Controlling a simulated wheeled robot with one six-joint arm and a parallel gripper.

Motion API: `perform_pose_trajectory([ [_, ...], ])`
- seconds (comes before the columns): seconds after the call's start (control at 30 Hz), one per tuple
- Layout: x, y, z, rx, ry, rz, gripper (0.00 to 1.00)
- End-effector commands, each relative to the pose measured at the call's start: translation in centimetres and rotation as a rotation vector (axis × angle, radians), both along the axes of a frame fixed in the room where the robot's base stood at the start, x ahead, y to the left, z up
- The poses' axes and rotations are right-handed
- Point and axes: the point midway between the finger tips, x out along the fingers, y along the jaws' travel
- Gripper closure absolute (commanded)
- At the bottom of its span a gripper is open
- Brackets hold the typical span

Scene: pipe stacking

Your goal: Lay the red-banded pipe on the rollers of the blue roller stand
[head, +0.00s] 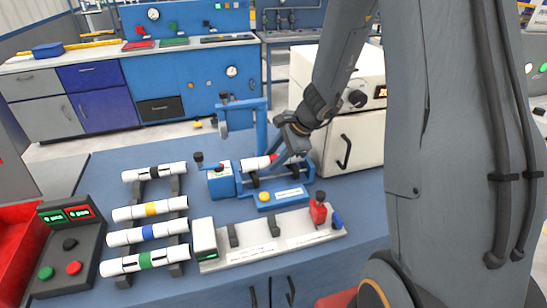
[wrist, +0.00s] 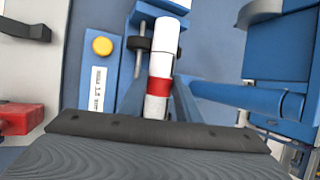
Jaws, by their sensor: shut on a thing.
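The red-banded pipe (head: 257,163) is white and lies roughly level, in line with the blue roller stand (head: 222,183). It also shows in the wrist view (wrist: 164,48), where its red band is just in front of my gripper (wrist: 160,118). My gripper (head: 297,155) is shut on the pipe near the red band; its fingertips are mostly hidden. A dark roller (wrist: 139,43) shows beside the pipe's far part. The pipe is over or on the stand; I cannot tell whether it touches the rollers.
A rack at left holds several white pipes, including yellow-banded (head: 151,210) and green-banded (head: 146,259) ones. A grey fixture (head: 270,240) and a panel with a yellow button (head: 281,198) lie in front. A blue upright frame (head: 243,104) and white cabinet (head: 352,140) stand behind.

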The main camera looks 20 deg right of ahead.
Motion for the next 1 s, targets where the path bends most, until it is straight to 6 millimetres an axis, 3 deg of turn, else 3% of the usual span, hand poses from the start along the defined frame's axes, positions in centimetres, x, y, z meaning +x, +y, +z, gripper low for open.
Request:
perform_pose_trajectory([
  [0.4, 0.0, 0.0, -0.5, 0.0, 0.0, 0.0, 0.93],
  [0.43, 0.0, 0.0, -0.5, 0.0, 0.0, 0.0, 0.66],
  [0.57, 0.0, 0.0, -0.5, 0.0, 0.0, 0.0, 0.48],
  [0.83, 0.0, 0.0, -0.4, 0.0, 0.0, 0.0, 0.48],
  [1.0, -0.4, -0.6, 0.8, -0.001, -0.003, -0.001, 0.48],
])
